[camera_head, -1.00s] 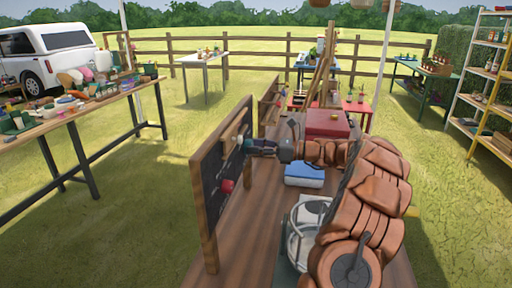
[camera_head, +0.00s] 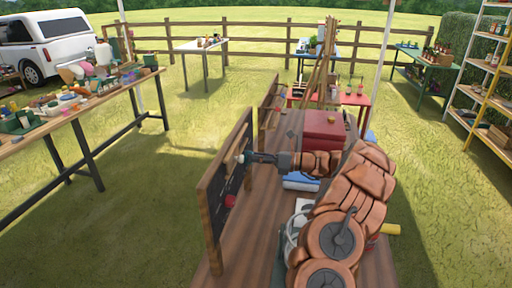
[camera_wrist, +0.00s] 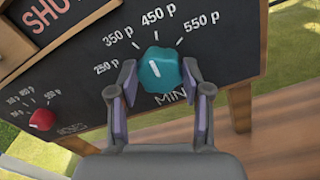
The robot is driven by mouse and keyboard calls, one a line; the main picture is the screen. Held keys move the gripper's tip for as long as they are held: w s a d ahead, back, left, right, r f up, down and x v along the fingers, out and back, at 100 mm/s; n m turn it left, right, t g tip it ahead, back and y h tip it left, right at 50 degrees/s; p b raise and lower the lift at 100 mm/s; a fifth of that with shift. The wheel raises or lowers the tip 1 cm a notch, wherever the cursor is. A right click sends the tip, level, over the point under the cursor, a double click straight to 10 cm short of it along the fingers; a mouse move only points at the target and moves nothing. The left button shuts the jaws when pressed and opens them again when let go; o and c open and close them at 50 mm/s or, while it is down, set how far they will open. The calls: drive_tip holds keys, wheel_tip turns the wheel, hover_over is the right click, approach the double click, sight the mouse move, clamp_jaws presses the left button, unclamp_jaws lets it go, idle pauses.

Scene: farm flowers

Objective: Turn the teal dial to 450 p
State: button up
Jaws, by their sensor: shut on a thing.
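The teal dial (camera_wrist: 160,70) is on the upright chalkboard (camera_wrist: 85,75), with white price labels in an arc around it: 250 p, 350 p, 450 p and 550 p. Its short white mark sits on the upper left of its face and points roughly toward 350 p, left of 450 p. My gripper (camera_wrist: 160,77) has one finger on each side of the dial and is shut on it. In the head view, my gripper (camera_head: 250,157) reaches left to the board, and the dial is too small to make out clearly.
A red dial (camera_wrist: 42,119) with its own labels is lower left on the board; it also shows in the head view (camera_head: 230,201). A red box (camera_head: 324,128) and a blue-and-white item (camera_head: 300,181) stand on the wooden table (camera_head: 243,262) under my arm.

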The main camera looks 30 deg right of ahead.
drive_tip(key=shift+m+p, duration=1.3)
drive_tip(key=shift+p, duration=0.8)
drive_tip(key=shift+f+m+p, duration=0.1)
drive_tip(key=shift+m+p, duration=0.2)
drive_tip(key=o, duration=1.1)
drive_tip(key=shift+o, duration=0.2)
drive_tip(key=v, duration=1.2)
